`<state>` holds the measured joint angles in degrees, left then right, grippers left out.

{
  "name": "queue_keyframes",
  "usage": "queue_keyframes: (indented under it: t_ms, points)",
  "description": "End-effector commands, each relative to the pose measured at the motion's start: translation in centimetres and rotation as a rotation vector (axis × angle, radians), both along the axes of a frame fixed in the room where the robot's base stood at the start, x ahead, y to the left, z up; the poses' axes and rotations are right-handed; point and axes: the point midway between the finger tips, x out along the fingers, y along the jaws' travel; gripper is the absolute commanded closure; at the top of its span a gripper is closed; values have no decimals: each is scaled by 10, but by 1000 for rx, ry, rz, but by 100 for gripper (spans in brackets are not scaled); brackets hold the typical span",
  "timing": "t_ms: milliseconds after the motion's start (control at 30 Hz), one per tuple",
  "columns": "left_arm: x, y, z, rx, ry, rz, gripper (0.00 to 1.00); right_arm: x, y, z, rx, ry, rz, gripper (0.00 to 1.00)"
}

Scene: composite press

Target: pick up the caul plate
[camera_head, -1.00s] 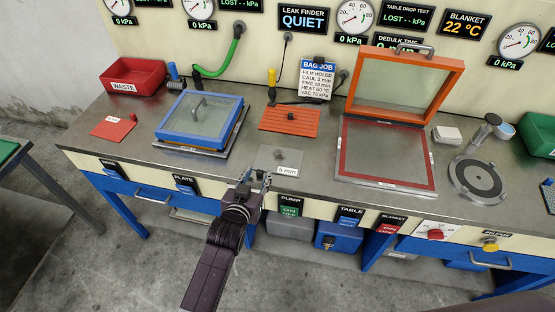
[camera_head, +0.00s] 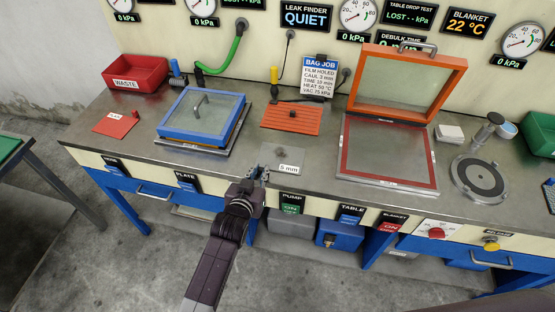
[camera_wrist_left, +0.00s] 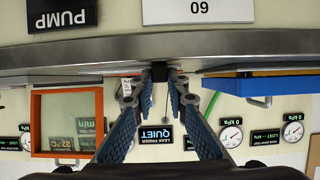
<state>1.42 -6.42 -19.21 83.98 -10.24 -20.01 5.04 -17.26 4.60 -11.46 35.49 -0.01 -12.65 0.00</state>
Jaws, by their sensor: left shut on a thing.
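The caul plate (camera_head: 272,157) is a thin grey sheet lying at the front middle of the bench. In the left wrist view, the fingers of this gripper (camera_wrist_left: 170,76) are shut on a small dark block (camera_wrist_left: 179,77), probably a tab of the plate. I cannot see a gap under the plate. My right gripper is not in view.
A blue-framed box (camera_head: 166,130) stands to the left and an orange slatted mat (camera_head: 291,118) behind the plate. An open orange-framed press (camera_head: 428,166) is to the right. A red waste bin (camera_head: 135,72) is at the back left. Bare bench (camera_head: 225,160) lies left of the plate.

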Motion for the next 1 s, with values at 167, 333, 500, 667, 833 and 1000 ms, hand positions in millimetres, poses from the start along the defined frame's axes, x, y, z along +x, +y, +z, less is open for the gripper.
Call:
queue_keyframes:
  t_ms: [167, 333, 500, 667, 833, 1000]
  points:
    - [1, 0, 2, -1, -3, 0, 100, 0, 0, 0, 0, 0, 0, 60]
    - [1, 0, 11, -1, -4, 0, 100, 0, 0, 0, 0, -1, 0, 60]
    - [1, 0, 35, -3, -7, 0, 100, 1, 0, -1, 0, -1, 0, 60]
    - [2, -1, 79, -4, -12, 0, 100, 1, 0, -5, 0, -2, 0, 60]
    - [1, 0, 130, -5, -11, -1, 100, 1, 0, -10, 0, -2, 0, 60]
    - [1, -1, 169, -4, -8, -1, 100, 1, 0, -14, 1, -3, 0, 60]
